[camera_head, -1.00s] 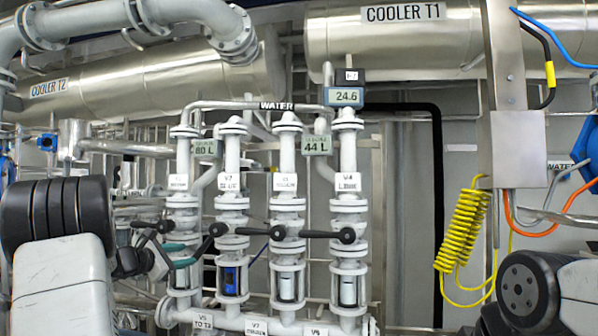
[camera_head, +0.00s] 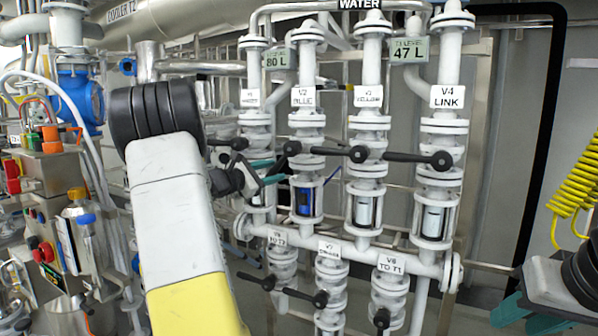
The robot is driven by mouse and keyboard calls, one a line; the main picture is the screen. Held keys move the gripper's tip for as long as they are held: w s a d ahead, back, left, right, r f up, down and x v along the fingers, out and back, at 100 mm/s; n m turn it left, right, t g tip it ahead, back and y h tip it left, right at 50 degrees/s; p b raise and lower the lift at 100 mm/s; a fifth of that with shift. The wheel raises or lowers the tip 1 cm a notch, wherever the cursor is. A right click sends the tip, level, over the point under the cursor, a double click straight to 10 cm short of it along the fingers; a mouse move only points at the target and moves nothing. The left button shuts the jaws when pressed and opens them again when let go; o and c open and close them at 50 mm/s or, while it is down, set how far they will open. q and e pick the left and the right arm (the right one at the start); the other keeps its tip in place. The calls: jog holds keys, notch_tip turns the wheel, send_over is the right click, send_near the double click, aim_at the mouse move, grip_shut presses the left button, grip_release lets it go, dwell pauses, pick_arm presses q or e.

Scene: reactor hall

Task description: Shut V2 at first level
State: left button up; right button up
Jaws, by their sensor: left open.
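The V2 valve, with its "V2 BLUE" label (camera_head: 303,96), is on the second upright pipe of the upper row. Its black lever hub (camera_head: 291,148) is in front of the pipe, and the lever seems to slant down and left. Blue shows in the sight glass (camera_head: 303,200) below it. My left gripper (camera_head: 266,171) is open, its teal fingers just below and left of the V2 hub, beside the lever. I cannot tell whether they touch the lever. My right gripper (camera_head: 527,316) is partly visible at the lower right, away from the valves; its opening is unclear.
The V1 lever (camera_head: 222,142), V3 lever (camera_head: 335,152) and V4 lever (camera_head: 412,157) lie roughly level, close by. A lower valve row has its own levers (camera_head: 300,294). Displays read 80 L (camera_head: 277,59) and 47 L (camera_head: 410,50). A yellow coiled hose (camera_head: 575,185) hangs at right.

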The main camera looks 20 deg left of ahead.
pick_arm(q)
jog(key=shift+w+d, duration=0.2)
jog(key=shift+w, duration=0.45)
grip_shut()
dwell(0.9)
